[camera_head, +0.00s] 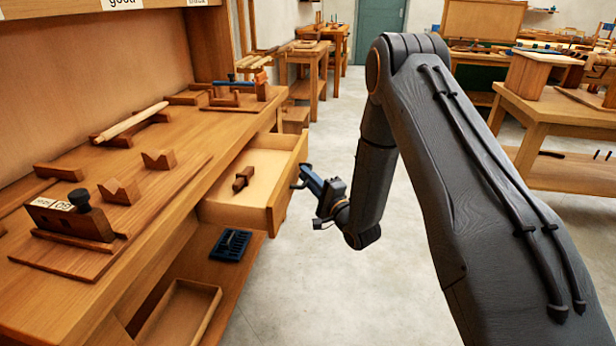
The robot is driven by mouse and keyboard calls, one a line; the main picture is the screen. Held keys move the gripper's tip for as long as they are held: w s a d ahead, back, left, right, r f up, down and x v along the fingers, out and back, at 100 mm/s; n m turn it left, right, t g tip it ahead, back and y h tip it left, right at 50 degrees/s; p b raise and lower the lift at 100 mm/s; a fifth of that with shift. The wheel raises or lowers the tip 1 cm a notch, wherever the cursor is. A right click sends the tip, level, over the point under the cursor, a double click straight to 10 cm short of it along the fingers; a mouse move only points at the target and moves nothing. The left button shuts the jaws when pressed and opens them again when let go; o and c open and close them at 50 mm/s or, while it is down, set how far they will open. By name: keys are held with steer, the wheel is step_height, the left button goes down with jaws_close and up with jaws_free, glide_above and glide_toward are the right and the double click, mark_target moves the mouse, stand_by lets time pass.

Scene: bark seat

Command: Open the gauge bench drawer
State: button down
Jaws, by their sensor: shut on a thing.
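The gauge bench (150,208) is a long wooden bench on the left. Its drawer (276,190) stands pulled out from the bench front, with its pale inside showing. A small dark wooden piece (243,179) lies in the drawer. My gripper (301,180) is at the outer face of the drawer front, shut on the drawer handle. The handle itself is mostly hidden by the drawer front and my gripper.
Wooden blocks and a pale rod (132,121) lie on the bench top. Below are a blue tray (231,245) and an open wooden box (181,314) on the lower shelf. Another bench (560,115) stands at the right. The floor (310,280) between is clear.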

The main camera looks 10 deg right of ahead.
steer(key=c, duration=2.1)
jaws_free()
steer(key=shift+s, duration=0.15)
steer(key=v, duration=0.7)
steer(key=shift+s, duration=0.25)
steer(key=shift+w+d, duration=0.1)
steer(key=shift+d, duration=0.05)
